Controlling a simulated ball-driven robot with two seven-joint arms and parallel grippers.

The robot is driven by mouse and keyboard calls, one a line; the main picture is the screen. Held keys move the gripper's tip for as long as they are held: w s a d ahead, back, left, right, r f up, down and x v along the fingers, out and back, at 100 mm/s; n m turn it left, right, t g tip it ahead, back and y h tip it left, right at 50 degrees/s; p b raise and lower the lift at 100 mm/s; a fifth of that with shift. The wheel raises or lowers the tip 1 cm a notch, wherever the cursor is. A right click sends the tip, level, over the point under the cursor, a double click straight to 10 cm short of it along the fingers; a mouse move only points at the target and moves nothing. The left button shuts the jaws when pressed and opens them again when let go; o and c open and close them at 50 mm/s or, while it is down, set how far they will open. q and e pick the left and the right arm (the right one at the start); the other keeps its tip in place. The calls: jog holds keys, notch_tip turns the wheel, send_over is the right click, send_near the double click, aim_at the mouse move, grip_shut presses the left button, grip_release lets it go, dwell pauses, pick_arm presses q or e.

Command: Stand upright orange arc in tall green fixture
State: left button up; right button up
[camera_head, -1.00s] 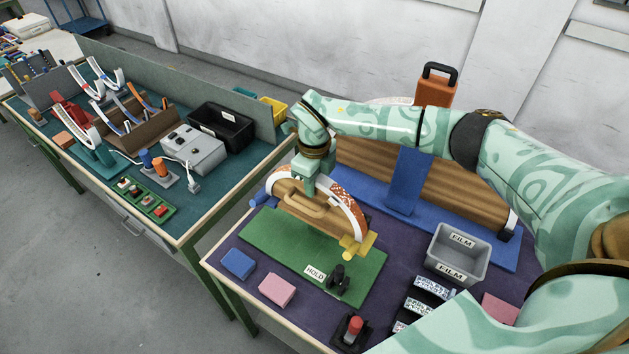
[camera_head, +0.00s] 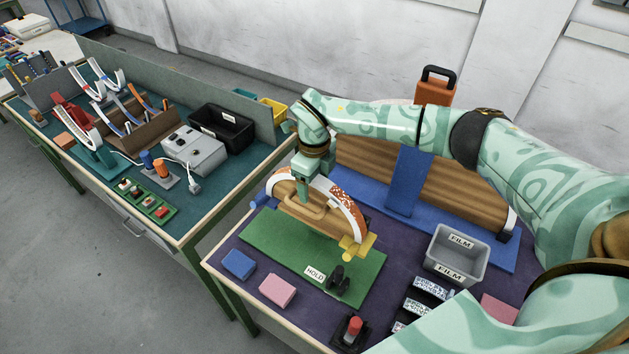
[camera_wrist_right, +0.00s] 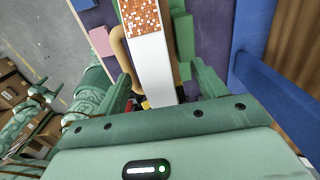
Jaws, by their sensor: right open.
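The orange arc is a white curved band with an orange glittery stretch (camera_head: 349,209), lying over a wooden form with a handle (camera_head: 318,222) on the green mat (camera_head: 275,241). My right gripper (camera_head: 308,198) is at the top of this arc, pointing down. In the right wrist view the arc (camera_wrist_right: 148,62) passes between the two spread fingers (camera_wrist_right: 160,75), with visible gaps at the sides. On the left table a green fixture (camera_head: 98,157) has a white-and-red arc by it; I cannot tell whether this is the tall one.
A blue stand with a wooden curve (camera_head: 360,165) is behind. A floor gap separates the tables. The left table holds a grey box (camera_head: 195,151).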

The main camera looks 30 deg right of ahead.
jog(key=shift+r+p, duration=2.85)
jog(key=shift+r, duration=0.75)
jog(key=shift+f, duration=0.1)
